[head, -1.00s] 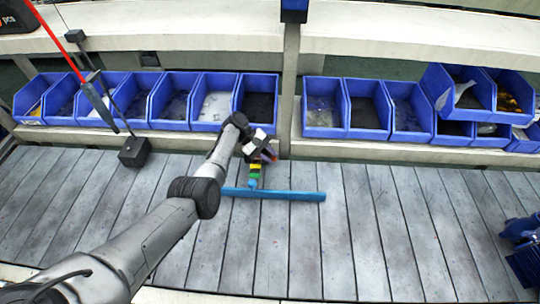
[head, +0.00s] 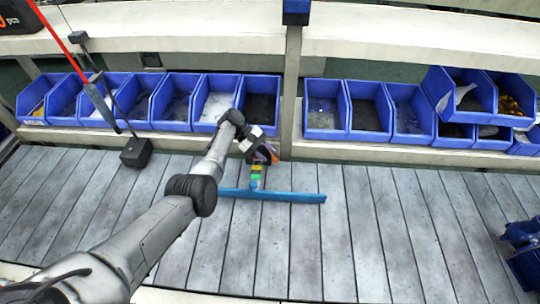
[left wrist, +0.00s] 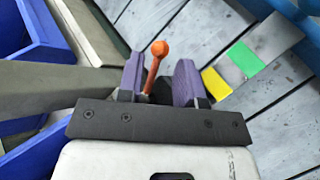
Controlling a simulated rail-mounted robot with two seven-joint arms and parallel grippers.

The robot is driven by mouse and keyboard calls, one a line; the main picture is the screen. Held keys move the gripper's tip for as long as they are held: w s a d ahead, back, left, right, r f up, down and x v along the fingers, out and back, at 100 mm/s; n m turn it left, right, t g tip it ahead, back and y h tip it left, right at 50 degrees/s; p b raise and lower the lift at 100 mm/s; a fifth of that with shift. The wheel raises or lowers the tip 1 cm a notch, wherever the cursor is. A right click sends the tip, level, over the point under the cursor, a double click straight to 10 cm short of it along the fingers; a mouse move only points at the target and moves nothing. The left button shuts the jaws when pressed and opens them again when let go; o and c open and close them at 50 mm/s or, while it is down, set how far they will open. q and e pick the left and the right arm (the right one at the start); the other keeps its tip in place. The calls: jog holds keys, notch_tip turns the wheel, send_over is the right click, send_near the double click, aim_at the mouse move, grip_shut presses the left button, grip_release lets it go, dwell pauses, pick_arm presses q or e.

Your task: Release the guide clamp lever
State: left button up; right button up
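The guide rail is a long blue bar (head: 290,196) lying across the slatted conveyor, with a short arm carrying green and yellow patches (head: 256,176) behind it. My left gripper (head: 268,155) is at the far end of that arm, low by the conveyor's back edge. In the left wrist view the orange clamp lever (left wrist: 156,52) with its ball knob stands between the two purple fingers of my left gripper (left wrist: 162,68). The fingers are apart, with a visible gap right of the lever; contact on the left side is unclear. The lever's base is hidden. My right gripper is out of view.
Blue bins (head: 215,100) stand along the shelf behind the conveyor. A grey post (head: 290,95) rises just behind my left gripper. A black block (head: 136,152) with a thin rod stands at the left. The conveyor's right half is mostly clear; a blue object (head: 524,245) sits at the far right.

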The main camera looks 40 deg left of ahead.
pick_arm(q)
jog(key=v, duration=0.5)
jog(key=shift+c, duration=0.4)
